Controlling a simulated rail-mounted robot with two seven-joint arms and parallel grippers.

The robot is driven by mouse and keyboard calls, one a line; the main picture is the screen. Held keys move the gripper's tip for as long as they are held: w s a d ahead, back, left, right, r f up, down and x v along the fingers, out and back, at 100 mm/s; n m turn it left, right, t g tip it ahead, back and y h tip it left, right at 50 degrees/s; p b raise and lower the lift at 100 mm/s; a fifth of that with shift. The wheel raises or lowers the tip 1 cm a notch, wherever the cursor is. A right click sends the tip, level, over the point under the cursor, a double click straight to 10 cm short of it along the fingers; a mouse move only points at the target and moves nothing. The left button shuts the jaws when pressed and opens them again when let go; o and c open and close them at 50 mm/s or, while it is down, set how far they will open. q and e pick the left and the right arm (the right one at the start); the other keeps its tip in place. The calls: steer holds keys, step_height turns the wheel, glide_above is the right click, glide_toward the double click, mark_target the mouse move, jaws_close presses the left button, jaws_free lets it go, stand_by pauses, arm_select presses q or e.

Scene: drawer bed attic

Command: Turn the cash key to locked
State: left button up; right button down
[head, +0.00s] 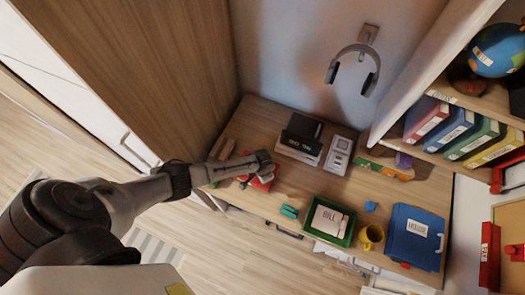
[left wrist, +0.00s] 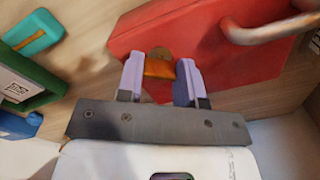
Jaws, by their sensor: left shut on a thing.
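The red cash box (head: 263,184) lies on the desk, partly hidden by my left arm in the head view. In the left wrist view, the red box (left wrist: 205,38) fills the upper right and has a metal handle (left wrist: 275,27). A small brass-orange key (left wrist: 159,67) is at the box's near edge. My left gripper (left wrist: 160,76) is shut on the key, with a pale lilac finger on each side. In the head view, the left gripper (head: 264,166) is over the box and the key is hidden. Lock markings cannot be read. My right gripper is not in view.
A black-topped device (head: 301,134) stands behind. Headphones (head: 352,62) hang on the wall.

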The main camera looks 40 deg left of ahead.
arm_select(q)
steer(key=n+p, duration=0.2)
steer(key=n, duration=0.3)
steer(key=shift+r, duration=0.1)
steer(key=shift+n+p, duration=0.6)
steer(key=shift+n, duration=0.5)
steer(key=o, duration=0.9)
steer(key=shift+o, duration=0.2)
